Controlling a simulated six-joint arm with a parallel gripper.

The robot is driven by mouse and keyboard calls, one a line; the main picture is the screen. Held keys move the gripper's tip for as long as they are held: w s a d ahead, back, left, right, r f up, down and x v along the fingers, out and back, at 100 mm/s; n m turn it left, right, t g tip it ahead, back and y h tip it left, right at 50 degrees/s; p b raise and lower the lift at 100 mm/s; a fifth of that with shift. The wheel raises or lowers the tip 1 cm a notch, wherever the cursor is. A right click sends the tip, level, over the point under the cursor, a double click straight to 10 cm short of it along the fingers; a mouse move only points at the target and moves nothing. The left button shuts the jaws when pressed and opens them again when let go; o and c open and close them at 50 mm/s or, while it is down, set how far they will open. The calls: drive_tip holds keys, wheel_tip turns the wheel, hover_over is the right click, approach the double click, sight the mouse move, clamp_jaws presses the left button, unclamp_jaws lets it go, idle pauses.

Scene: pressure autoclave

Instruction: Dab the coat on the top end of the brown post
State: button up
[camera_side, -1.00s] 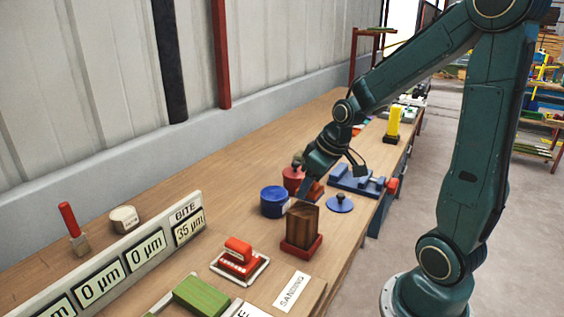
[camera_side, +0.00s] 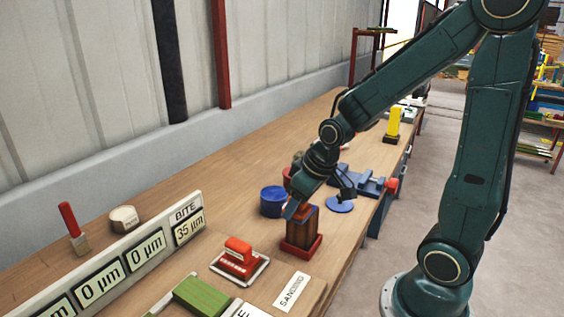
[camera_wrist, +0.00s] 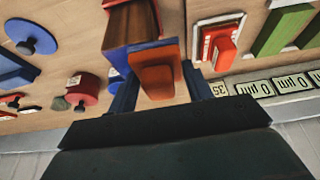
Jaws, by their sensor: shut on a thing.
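The brown post (camera_side: 303,229) stands upright in a red base in the side view; it also shows in the wrist view (camera_wrist: 128,24). My gripper (camera_side: 296,207) is at the top end of the post. In the wrist view my gripper (camera_wrist: 160,88) is shut on an orange-handled dauber (camera_wrist: 158,76), one finger on each side. A blue part lies between the orange handle and the brown wood. It looks to be at the post's top end, but I cannot tell pad from coat or whether they touch. My gripper and the dauber hide most of the top face.
A blue pot (camera_side: 273,201) stands behind the post, left of my gripper. A red pot (camera_wrist: 84,88) and a blue disc (camera_wrist: 32,38) are nearby. A red block on a white tray (camera_side: 238,258) is in front. The display board (camera_side: 145,255) reads 0, 0 and 35 µm.

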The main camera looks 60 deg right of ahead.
drive_tip(key=shift+a, duration=0.3)
drive_tip(key=shift+d, duration=3.55)
wheel_tip(320, 180, up, 8)
drive_tip(key=shift+a, duration=0.15)
